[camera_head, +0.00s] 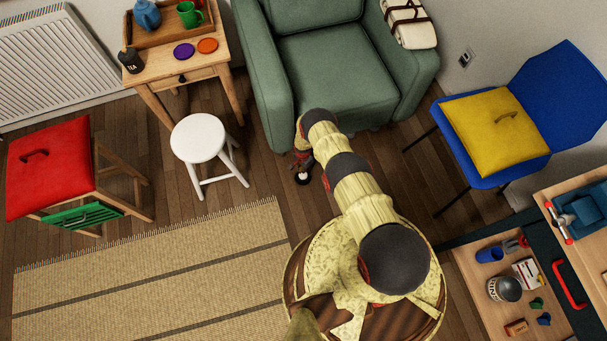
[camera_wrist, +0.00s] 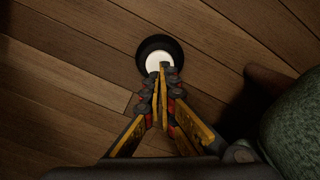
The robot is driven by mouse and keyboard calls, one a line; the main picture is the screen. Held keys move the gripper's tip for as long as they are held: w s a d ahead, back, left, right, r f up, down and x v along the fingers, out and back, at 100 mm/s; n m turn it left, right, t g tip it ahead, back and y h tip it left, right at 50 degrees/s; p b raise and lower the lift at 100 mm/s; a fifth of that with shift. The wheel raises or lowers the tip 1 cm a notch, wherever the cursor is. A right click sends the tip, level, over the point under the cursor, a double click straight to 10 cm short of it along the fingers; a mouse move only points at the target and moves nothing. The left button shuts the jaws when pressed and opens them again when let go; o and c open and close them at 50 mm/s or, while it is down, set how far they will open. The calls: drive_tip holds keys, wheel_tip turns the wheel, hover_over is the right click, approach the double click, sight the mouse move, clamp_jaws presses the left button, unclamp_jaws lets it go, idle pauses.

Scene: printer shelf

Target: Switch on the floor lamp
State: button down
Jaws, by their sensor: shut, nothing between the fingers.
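A round black floor switch (camera_wrist: 160,41) with a white button (camera_wrist: 155,59) in its middle sits on the wooden floor in the wrist view. The switch (camera_head: 303,179) also shows small in the head view, in front of the green armchair. My gripper (camera_wrist: 161,70) is shut and empty, with its fingertips over the near edge of the white button. I cannot tell whether the tips touch it. In the head view my gripper (camera_head: 302,160) points down just above the switch, partly hidden by my arm. The floor lamp itself does not show in either view.
The green armchair (camera_head: 338,70) stands right behind the switch. A white stool (camera_head: 198,138) stands to the left, and a striped rug (camera_head: 150,270) lies at front left. A blue chair (camera_head: 560,100) with a yellow cushion (camera_head: 495,130) stands at right.

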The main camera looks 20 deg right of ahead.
sight(303, 175)
wheel_tip(303, 175, up, 6)
drive_tip(key=p, duration=0.3)
drive_tip(key=shift+f, duration=0.2)
idle(0.6)
